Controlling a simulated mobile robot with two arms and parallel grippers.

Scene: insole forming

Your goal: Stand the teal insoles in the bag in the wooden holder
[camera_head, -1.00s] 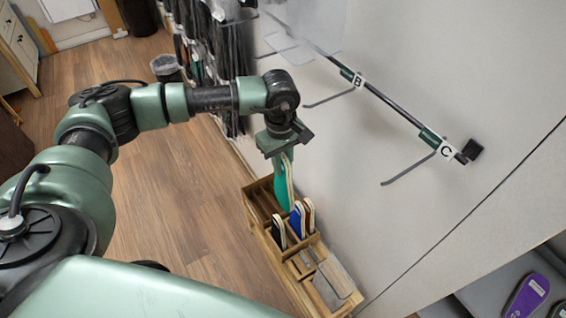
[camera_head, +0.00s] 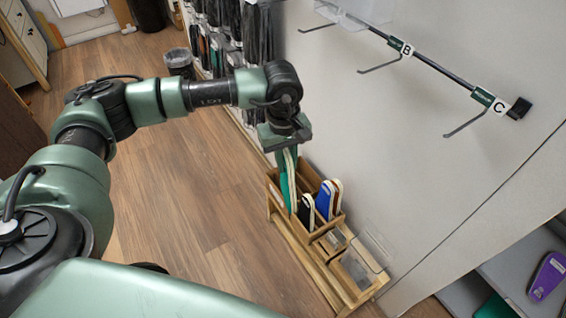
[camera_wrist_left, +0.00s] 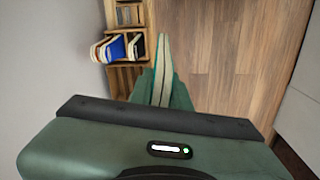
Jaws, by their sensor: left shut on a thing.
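My left gripper (camera_head: 285,135) is shut on the teal insoles (camera_head: 285,178), which hang down upright from it with pale edges showing. In the head view they hang at the far end of the wooden holder (camera_head: 300,243), their lower part by its far compartments; I cannot tell if they are inside. In the left wrist view the insoles (camera_wrist_left: 162,75) stick out past the gripper (camera_wrist_left: 160,110), beside the holder (camera_wrist_left: 126,50) and partly over the floor. No bag is plain around them. My right gripper is not in view.
Black (camera_head: 306,210) and blue (camera_head: 324,198) insoles stand in the holder's middle compartments. Wall hooks with tags B (camera_head: 406,50) and C (camera_head: 499,107) are above right. A purple insole (camera_head: 547,278) lies on a shelf at the lower right.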

